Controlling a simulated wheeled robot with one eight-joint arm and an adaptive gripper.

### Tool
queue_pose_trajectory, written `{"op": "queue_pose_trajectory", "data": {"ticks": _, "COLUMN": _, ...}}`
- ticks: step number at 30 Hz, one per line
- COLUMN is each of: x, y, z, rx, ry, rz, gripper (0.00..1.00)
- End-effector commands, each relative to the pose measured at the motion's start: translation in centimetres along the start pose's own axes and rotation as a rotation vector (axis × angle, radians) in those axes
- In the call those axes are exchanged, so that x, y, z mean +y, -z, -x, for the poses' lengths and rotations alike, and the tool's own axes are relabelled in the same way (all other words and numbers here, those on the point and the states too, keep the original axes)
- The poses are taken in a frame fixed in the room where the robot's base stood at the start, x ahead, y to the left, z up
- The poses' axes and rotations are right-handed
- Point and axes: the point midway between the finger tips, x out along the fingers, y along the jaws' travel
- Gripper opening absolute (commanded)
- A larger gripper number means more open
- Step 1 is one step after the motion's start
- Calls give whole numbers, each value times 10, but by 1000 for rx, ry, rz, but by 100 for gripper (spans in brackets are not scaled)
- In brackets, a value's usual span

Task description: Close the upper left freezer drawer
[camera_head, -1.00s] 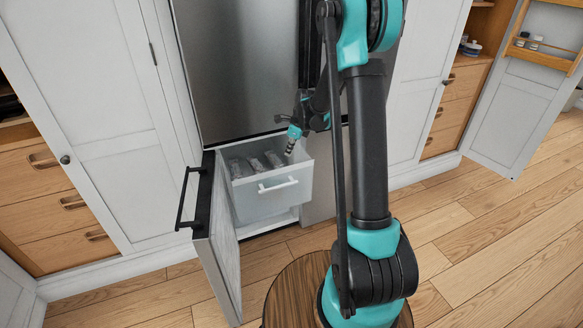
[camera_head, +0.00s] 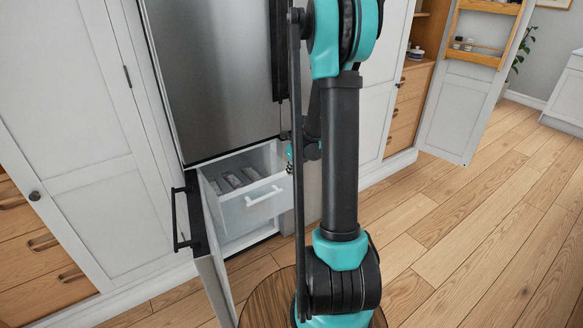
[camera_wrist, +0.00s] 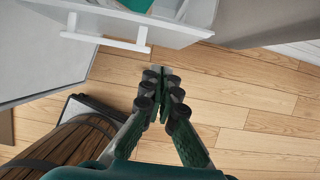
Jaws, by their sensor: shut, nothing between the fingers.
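The upper left freezer drawer (camera_head: 248,208) is a pale, translucent bin with a white bar handle (camera_head: 265,195). It is pulled out from the lower left of the steel fridge and holds several grey packages (camera_head: 232,180). In the wrist view, the drawer front (camera_wrist: 180,32) and its handle (camera_wrist: 105,40) show at the top. My gripper (camera_wrist: 162,88) is shut and empty, with the floor behind its fingertips, apart from the handle in the picture. In the head view, it is by the drawer's right side, mostly hidden behind my arm.
The freezer door (camera_head: 212,275) stands open to the left of the drawer, with a black handle (camera_head: 180,218). The steel fridge (camera_head: 208,80) rises above. White cabinets (camera_head: 75,130) stand at the left. Wooden floor (camera_head: 465,240) is clear at the right.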

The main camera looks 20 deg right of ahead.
Motion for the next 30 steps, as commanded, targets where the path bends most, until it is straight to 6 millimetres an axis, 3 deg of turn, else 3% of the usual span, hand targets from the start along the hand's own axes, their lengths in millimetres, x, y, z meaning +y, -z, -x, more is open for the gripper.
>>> {"op": "queue_pose_trajectory", "data": {"ticks": 12, "x": 1, "y": -2, "z": -58, "rx": 0, "ry": -1, "rz": 2, "gripper": 0}}
{"op": "queue_pose_trajectory", "data": {"ticks": 19, "x": 1, "y": -31, "z": -67, "rx": 0, "ry": -1, "rz": 1, "gripper": 0}}
{"op": "queue_pose_trajectory", "data": {"ticks": 30, "x": 1, "y": -37, "z": -70, "rx": 0, "ry": -1, "rz": 1, "gripper": 0}}
